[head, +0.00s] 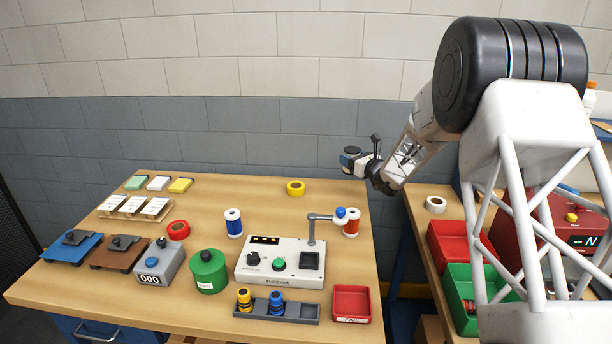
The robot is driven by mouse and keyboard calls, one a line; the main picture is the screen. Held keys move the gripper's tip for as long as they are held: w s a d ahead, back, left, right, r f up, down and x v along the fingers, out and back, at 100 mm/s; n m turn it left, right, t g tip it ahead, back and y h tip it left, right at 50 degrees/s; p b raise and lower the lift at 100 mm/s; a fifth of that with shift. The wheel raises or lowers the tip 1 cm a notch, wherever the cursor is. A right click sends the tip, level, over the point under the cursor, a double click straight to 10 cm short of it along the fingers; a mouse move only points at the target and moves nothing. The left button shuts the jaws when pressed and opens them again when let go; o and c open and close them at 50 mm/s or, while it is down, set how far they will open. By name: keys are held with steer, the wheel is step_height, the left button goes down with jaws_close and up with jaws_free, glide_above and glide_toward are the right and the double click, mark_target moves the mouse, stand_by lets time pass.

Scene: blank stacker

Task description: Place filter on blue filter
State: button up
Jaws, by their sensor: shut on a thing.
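My gripper (364,166) is up in the air beyond the right back part of the table, in front of the wall. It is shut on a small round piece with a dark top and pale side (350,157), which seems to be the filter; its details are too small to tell. The blue filter (277,303) stands upright in a grey tray (302,312) at the front of the table, right of a yellow one (244,299). My gripper is far above and behind the blue filter, to its right.
A white tester box (272,278) with a jointed arm stands right behind the tray. A red FAIL bin (351,304) is right of the tray, a green canister (208,272) to the left. Blue (234,223) and red (351,224) spools stand farther back. The back middle table is mostly clear.

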steer(key=s+a+r+n+g+y, duration=0.25)
steer(key=s+a+g, duration=0.2)
steer(key=a, duration=0.55)
steer(key=s+a+r+n+g+y, duration=0.25)
steer(key=s+a, duration=0.25)
steer(key=a, duration=0.4)
step_height(320, 180, up, 4)
steer(key=n+g, duration=0.7)
steer(key=g, duration=0.4)
glide_above(232, 213)
steer(key=shift+f, duration=0.15)
steer(key=shift+f, duration=3.15)
steer(key=shift+f, duration=1.85)
steer(key=shift+f, duration=0.1)
